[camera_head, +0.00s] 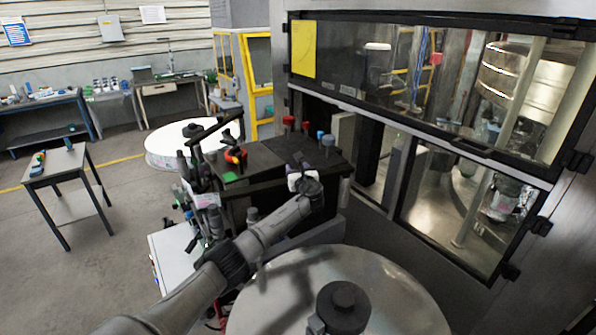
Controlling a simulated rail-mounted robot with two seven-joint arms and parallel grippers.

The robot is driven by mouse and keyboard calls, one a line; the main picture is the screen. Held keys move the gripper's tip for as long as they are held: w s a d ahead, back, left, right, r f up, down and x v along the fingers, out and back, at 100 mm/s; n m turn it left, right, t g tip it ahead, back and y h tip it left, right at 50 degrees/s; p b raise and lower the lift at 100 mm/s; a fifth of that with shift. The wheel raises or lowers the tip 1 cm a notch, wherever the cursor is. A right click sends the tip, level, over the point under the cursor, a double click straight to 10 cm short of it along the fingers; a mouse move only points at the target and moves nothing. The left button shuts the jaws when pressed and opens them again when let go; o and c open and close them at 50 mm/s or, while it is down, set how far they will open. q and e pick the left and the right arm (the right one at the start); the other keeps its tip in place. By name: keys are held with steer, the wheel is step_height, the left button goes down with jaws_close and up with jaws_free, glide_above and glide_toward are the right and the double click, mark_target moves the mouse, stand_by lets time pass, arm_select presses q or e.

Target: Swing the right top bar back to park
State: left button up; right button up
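My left arm reaches in from the bottom left. Its gripper (298,161) is over the dark top of the labeller's control desk (262,158), with its dark fingers pointing away from me. The fingers are small and dark against the desk, so I cannot tell whether they are open or hold anything. A slim black bar (216,127) stands out over the far white reel table, apart from my gripper. I cannot make out a separate right top bar with certainty. My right gripper is not in view.
A silver round table (390,285) with a black hub (342,304) lies in front at the bottom. Red and blue knobs and a red button (235,155) stand on the desk. The glazed machine cabinet (440,90) closes off the right. Open floor lies left.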

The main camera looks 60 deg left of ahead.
arm_select(q)
steer(key=shift+o, duration=0.5)
steer(key=shift+d, duration=0.1)
steer(key=shift+d, duration=0.2)
steer(key=b+v, duration=0.2)
steer(key=v, duration=1.1)
steer(key=shift+d, duration=0.15)
steer(key=shift+s, duration=0.1)
